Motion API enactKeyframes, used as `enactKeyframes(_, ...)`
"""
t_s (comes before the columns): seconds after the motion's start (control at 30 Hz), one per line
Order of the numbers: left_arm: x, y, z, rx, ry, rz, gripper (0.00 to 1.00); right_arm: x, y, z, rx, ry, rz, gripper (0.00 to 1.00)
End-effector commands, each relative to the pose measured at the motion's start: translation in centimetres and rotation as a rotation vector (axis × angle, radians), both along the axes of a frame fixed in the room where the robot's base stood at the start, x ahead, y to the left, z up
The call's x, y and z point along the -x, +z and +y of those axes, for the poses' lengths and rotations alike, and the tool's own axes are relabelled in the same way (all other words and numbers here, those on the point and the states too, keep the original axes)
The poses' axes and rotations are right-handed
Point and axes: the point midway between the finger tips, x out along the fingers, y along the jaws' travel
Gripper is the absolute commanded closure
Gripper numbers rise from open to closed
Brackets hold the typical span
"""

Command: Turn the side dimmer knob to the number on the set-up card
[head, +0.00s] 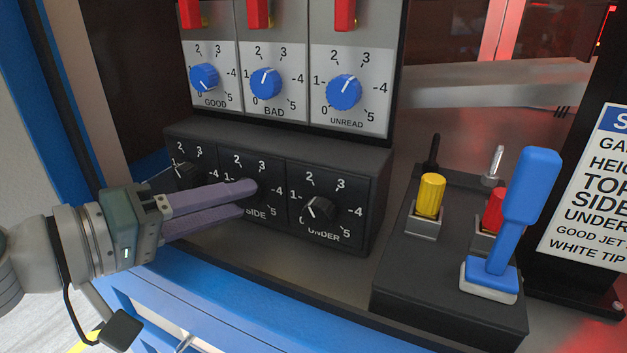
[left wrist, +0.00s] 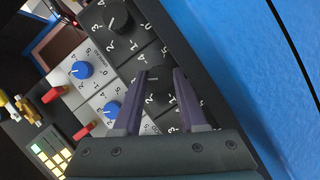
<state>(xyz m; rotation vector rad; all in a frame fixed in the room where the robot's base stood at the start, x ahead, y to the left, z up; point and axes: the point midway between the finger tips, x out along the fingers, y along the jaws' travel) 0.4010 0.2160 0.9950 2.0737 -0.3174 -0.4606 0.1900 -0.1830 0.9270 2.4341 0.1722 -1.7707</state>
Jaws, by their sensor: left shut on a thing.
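The black side dimmer knob (left wrist: 157,98) is in the middle of the dark lower panel (head: 272,152), above the label SIDE. My left gripper (head: 250,198) reaches in from the left and is shut on this knob, one finger on each side of it. The fingers hide most of the knob in the head view, and I cannot read its setting. The printed scale runs from 0 to 5. The set-up card (head: 590,190) stands at the right; its lines for TOP, SIDE and UNDER are cut off by the picture edge, so no numbers show. My right gripper is not in view.
The black under knob (head: 319,209) sits just right of the side knob, another black knob (head: 184,175) to its left. Blue knobs (head: 266,83) are above. A blue lever (head: 520,200) and a yellow button (head: 431,193) stand on a black box at right.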

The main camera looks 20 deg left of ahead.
Motion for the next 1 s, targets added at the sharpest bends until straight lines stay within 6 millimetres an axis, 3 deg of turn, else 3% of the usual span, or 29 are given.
enactKeyframes(0.57,-0.01,0.06,0.02,0.046,0.001,0.003,1.0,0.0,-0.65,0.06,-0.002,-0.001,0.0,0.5)
enactKeyframes(0.6,-0.02,0.06,0.03,0.046,0.001,0.003,0.58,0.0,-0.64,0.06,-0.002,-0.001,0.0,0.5)
enactKeyframes(0.87,-0.02,0.03,0.03,0.044,0.001,0.003,0.29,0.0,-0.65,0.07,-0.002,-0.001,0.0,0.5)
enactKeyframes(1.0,-0.01,0.01,0.02,0.044,0.001,0.003,0.29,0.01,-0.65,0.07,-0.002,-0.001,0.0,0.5)
